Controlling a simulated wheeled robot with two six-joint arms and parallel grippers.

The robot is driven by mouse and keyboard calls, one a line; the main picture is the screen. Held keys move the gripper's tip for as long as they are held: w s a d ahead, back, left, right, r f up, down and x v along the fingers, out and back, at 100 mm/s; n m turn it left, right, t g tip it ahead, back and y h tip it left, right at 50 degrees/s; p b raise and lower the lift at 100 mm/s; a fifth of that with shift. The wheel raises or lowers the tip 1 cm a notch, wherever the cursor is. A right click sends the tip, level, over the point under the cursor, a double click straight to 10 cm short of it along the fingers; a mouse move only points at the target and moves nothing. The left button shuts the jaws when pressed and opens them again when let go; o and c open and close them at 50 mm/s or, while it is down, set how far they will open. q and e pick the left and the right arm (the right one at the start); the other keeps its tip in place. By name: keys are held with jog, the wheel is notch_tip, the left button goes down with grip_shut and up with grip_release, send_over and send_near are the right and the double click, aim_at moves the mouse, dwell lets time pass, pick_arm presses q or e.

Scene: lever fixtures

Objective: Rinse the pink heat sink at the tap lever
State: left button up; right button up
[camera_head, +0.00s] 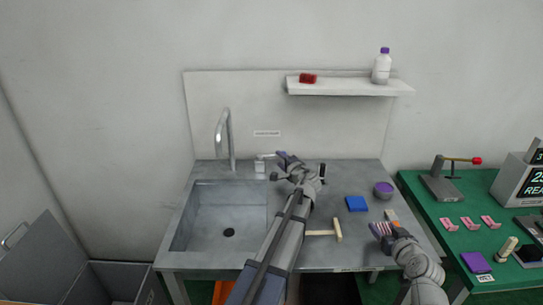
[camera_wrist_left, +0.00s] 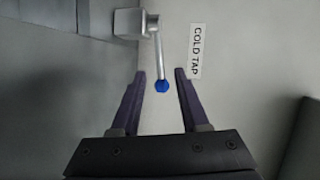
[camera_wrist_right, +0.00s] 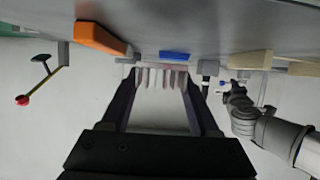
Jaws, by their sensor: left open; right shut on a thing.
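The tap lever (camera_head: 264,156) stands on the counter right of the spout (camera_head: 225,130). In the left wrist view its rod ends in a blue knob (camera_wrist_left: 162,87), beside a COLD TAP label (camera_wrist_left: 196,50). My left gripper (camera_head: 281,155) is open, with its fingers on either side of the knob; I cannot tell if they touch it. My right gripper (camera_head: 378,229) is shut on the pink heat sink (camera_head: 385,228) above the counter's right part. Its pale fins (camera_wrist_right: 160,78) show between the fingers in the right wrist view.
The sink basin (camera_head: 205,235) is empty, left of my left arm. A blue block (camera_head: 357,203), purple bowl (camera_head: 383,188), orange block (camera_head: 391,215) and wooden T-shaped piece (camera_head: 337,230) lie on the counter. A green table (camera_head: 415,185) with several items stands at right.

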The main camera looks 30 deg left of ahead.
aim_at(274, 155)
pick_arm(q)
jog(key=b+x, duration=0.2)
jog(key=x, duration=0.7)
jog(key=shift+w+a+f, duration=0.1)
jog(key=shift+w+a, duration=0.1)
jog(key=shift+a, duration=0.05)
pick_arm(e)
notch_tip(274, 155, down, 2)
jog(key=shift+f, duration=0.15)
pick_arm(q)
jog(key=shift+c, duration=0.3)
grip_shut()
dwell(0.5)
